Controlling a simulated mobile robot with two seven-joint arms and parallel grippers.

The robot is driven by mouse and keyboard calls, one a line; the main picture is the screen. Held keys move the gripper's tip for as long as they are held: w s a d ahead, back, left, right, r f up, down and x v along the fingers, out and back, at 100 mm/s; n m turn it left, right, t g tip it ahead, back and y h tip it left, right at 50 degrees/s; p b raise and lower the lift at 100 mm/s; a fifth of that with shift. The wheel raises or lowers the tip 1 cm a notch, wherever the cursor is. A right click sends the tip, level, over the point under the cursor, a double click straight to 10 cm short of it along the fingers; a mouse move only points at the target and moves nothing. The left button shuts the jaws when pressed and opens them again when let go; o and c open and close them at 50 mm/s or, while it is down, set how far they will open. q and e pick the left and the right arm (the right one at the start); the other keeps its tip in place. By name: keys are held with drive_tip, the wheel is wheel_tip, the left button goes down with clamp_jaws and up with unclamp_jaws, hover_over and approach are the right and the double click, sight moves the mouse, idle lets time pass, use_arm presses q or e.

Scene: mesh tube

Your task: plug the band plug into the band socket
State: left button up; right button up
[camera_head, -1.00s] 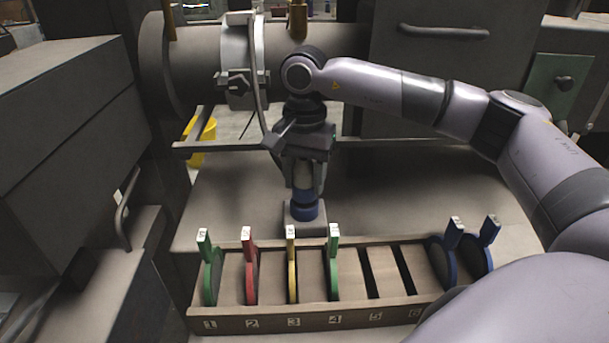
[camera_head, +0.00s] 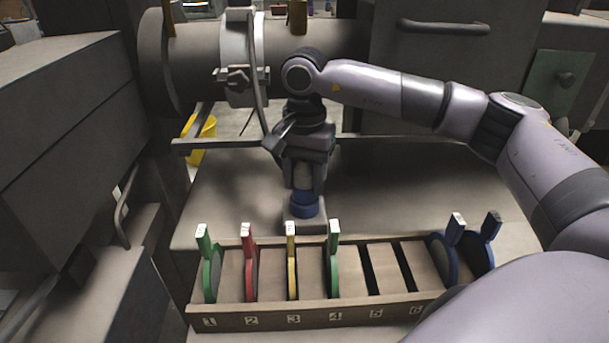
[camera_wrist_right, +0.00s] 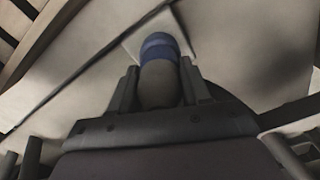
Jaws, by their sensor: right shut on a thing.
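The band plug (camera_head: 303,178) is a grey-beige cylinder, roughly upright, between the fingers of my right gripper (camera_head: 304,188). The gripper points down and is shut on it. A blue band (camera_head: 304,208) circles the lower end, just above a pale grey square block (camera_head: 304,224) that looks like the band socket. The right wrist view shows the plug (camera_wrist_right: 158,86) between both fingers, with its blue end (camera_wrist_right: 160,46) over the pale block (camera_wrist_right: 186,40). I cannot tell how deep the plug sits in the block. My left gripper is not in view.
A wooden rack (camera_head: 320,318) with numbered slots stands just in front of the block, holding green, red, yellow and blue discs. A large grey tube (camera_head: 195,65) with a clamp ring lies behind. The bench surface (camera_head: 410,185) right of the block is clear.

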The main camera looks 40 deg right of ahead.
drive_tip(key=shift+f, duration=0.2)
drive_tip(key=o, duration=1.1)
drive_tip(key=shift+c, duration=0.2)
wheel_tip(320, 180, up, 7)
drive_tip(key=shift+r, duration=0.1)
